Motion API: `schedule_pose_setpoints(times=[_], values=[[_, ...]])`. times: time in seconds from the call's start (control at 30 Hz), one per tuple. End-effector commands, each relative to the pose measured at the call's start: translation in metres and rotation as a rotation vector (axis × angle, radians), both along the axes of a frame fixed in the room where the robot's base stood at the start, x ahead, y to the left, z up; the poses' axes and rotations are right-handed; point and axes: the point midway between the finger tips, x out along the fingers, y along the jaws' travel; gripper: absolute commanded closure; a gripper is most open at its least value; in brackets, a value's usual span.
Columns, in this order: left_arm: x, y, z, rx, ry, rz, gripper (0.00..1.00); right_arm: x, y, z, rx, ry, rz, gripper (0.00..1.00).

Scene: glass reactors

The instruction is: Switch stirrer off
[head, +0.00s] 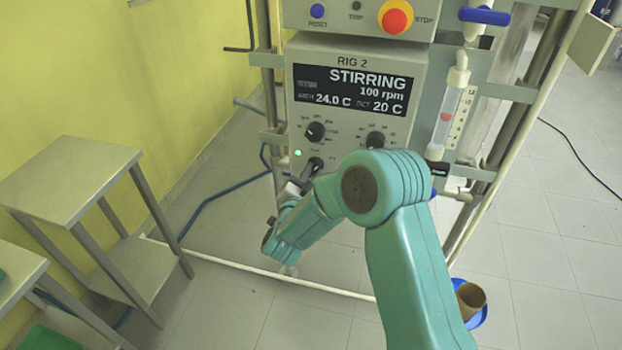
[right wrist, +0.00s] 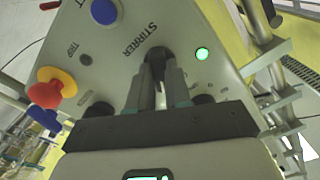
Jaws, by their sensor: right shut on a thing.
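The RIG 2 control box (head: 348,65) has a display (head: 350,92) reading STIRRING, 100 rpm, 24.0 C and 20 C. A green lamp (head: 298,153) is lit on its left side. The black stirrer switch (head: 314,166) is just below the lamp. In the right wrist view the STIRRER label stands beside this switch (right wrist: 157,56), and the green lamp (right wrist: 203,53) glows near it. My right gripper (right wrist: 158,82) is shut on the switch, one finger on each side. In the head view my right gripper (head: 300,186) is partly hidden by the arm. My left gripper is not in view.
Two black knobs (head: 314,131) (head: 376,140) sit above the switch. A red stop button (head: 396,19) and a blue reset button (head: 317,11) are on the upper box. A glass column (head: 449,115) stands at right, a metal side table (head: 75,170) at left.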

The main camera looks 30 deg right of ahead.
Motion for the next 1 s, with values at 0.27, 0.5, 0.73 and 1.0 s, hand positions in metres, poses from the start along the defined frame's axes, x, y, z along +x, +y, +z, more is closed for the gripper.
schedule_pose_setpoints(times=[0.27,0.5,0.73,1.0], values=[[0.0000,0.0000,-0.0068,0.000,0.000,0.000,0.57,-0.0005,0.0001,-0.0010,-0.163,0.193,0.000,1.00],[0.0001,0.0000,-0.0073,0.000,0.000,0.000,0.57,-0.0005,0.0001,-0.0007,-0.274,0.324,0.000,1.00],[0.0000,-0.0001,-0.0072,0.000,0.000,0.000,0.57,-0.0007,-0.0001,-0.0008,-0.341,0.402,0.001,1.00],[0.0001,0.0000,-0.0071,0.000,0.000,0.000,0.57,-0.0007,0.0000,-0.0010,-0.371,0.439,0.001,1.00]])
